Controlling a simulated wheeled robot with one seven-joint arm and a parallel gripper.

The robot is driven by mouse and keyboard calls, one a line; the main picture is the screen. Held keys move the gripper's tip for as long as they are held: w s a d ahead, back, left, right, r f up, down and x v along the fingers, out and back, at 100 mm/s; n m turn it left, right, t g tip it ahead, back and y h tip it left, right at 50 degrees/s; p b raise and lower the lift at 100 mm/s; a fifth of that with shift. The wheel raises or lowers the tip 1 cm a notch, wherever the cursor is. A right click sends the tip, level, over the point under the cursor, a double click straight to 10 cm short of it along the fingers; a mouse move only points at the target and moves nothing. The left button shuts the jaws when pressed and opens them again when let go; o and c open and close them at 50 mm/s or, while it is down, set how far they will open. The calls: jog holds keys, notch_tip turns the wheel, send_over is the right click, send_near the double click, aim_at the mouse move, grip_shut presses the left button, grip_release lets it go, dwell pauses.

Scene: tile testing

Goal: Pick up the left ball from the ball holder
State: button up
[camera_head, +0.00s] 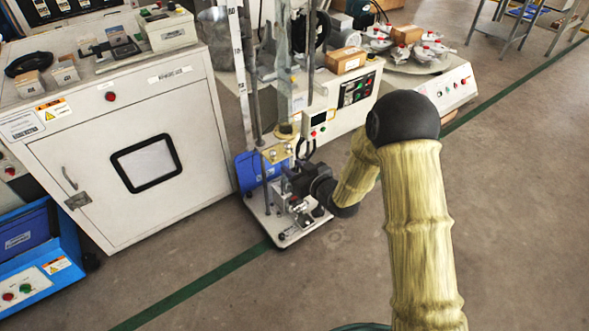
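My arm, in a yellowish sleeve, bends down from a black joint to my gripper (293,188), which is small and dark at the test stand. The stand has a pale base plate (262,212), upright posts and a clear tube (283,75). Small metal parts (303,212) sit on the base right below the gripper. The ball holder and its balls cannot be made out for sure; the gripper and wrist may cover them. The fingers are too small and dark to tell whether they are open or hold anything.
A blue part (257,170) stands on the left of the base. A large white cabinet (125,145) stands left, with a blue unit (40,255) beside it. A white machine with a control panel (355,92) stands behind. The floor (520,220) at right is clear.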

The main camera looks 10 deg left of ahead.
aim_at(275, 154)
jog(key=b+x, duration=0.2)
jog(key=x, duration=0.8)
jog(key=shift+d, duration=0.1)
dwell(0.3)
jog(key=c, duration=0.5)
jog(key=shift+r, duration=0.1)
jog(key=shift+r, duration=0.1)
jog(key=shift+r+p, duration=1.3)
jog(key=shift+r, duration=0.35)
